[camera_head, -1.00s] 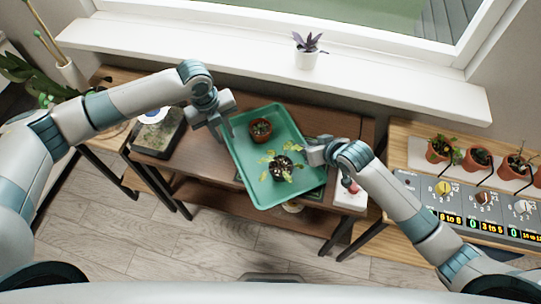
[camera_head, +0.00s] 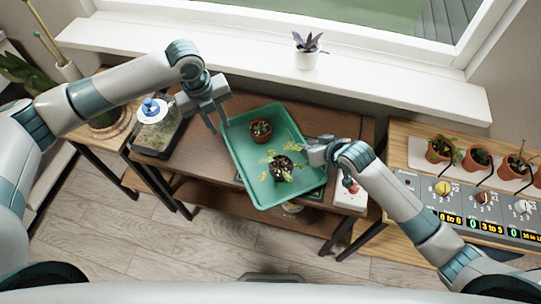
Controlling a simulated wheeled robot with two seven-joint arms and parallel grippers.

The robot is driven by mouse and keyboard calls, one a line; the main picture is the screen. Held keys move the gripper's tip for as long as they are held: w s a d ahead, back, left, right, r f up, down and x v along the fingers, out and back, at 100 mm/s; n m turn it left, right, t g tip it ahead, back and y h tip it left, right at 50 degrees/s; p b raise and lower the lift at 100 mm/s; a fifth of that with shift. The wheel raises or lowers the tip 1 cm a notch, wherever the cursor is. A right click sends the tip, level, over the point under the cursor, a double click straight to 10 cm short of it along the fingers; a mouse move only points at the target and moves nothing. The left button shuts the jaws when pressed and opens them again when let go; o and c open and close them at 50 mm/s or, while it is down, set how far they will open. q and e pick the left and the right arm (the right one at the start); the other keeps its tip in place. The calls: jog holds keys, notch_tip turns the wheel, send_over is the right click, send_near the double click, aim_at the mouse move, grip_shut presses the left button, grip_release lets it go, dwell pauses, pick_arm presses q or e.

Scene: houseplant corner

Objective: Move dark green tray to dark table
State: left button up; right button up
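A green tray (camera_head: 247,169) is over the dark brown table (camera_head: 192,165), its front corner reaching past the table's front edge. It carries two potted plants: a small one in a terracotta pot (camera_head: 261,131) and a yellow-green leafy one (camera_head: 282,170). A thin dark green edge (camera_head: 318,193) shows beneath the tray's right side. My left gripper (camera_head: 219,127) is open and empty at the tray's back left corner, its fingers apart. My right gripper (camera_head: 310,153) is at the tray's right rim; its fingertips are too small to tell whether they grip.
A planted box (camera_head: 158,139) with a blue and white item (camera_head: 151,109) stands at the table's left. A white device with a red knob (camera_head: 349,194) stands right. The right-hand wooden table holds a control panel (camera_head: 470,205) and several pots. A purple plant (camera_head: 307,50) stands on the windowsill.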

jog(key=v, duration=1.1)
jog(key=shift+r, duration=0.2)
jog(key=shift+s+d, duration=0.1)
jog(key=shift+s, duration=0.05)
